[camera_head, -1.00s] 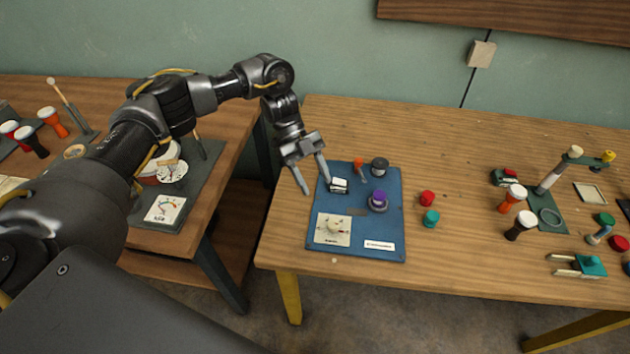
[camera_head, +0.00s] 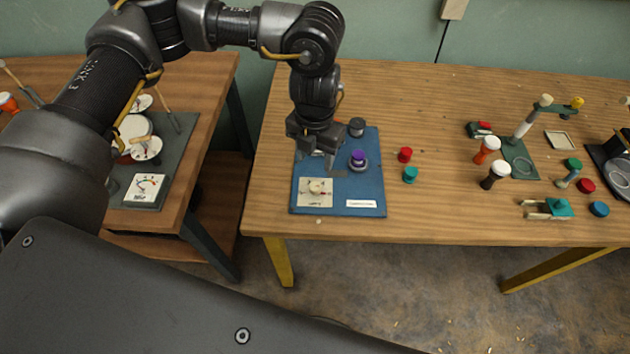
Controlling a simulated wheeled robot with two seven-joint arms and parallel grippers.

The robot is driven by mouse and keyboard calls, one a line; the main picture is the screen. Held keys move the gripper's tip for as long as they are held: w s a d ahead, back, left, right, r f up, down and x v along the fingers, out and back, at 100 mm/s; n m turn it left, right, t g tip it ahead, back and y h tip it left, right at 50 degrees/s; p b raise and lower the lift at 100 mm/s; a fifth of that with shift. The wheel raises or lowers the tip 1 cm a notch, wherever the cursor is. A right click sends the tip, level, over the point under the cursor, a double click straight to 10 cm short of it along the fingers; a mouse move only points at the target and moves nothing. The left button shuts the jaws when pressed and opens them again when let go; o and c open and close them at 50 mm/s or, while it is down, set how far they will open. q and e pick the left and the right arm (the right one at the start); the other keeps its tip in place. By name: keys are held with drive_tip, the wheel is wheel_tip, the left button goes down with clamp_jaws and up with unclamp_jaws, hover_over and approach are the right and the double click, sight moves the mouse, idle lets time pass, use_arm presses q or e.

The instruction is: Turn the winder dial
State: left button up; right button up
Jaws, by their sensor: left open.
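A blue board (camera_head: 372,192) lies on the wooden table. At its front left is a white square plate with printed marks and a round cream knob, which looks like the winder dial (camera_head: 316,188). My left gripper (camera_head: 318,163) points down over the board's left part, just behind the dial. Its jaws are open, and I see nothing held in them. It appears apart from the knob, though its height is hard to judge. It largely hides the small white switch-like part behind the dial. My right gripper is not in view.
A purple knob (camera_head: 358,158) and a dark round knob (camera_head: 356,127) stand on the board right of the gripper. A red cap (camera_head: 405,155) and a teal cap (camera_head: 410,174) lie beside it. Small drums and fixtures stand farther right. A gap separates this table from the left one.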

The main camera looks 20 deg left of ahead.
sight(315, 186)
use_arm(q)
wheel_tip(315, 186, down, 11)
drive_tip(key=shift+r+p, duration=0.2)
drive_tip(key=shift+p, duration=0.1)
drive_tip(key=shift+c, duration=0.4)
drive_tip(key=c, duration=0.9)
drive_tip(key=shift+n, duration=0.3)
drive_tip(key=o, duration=1)
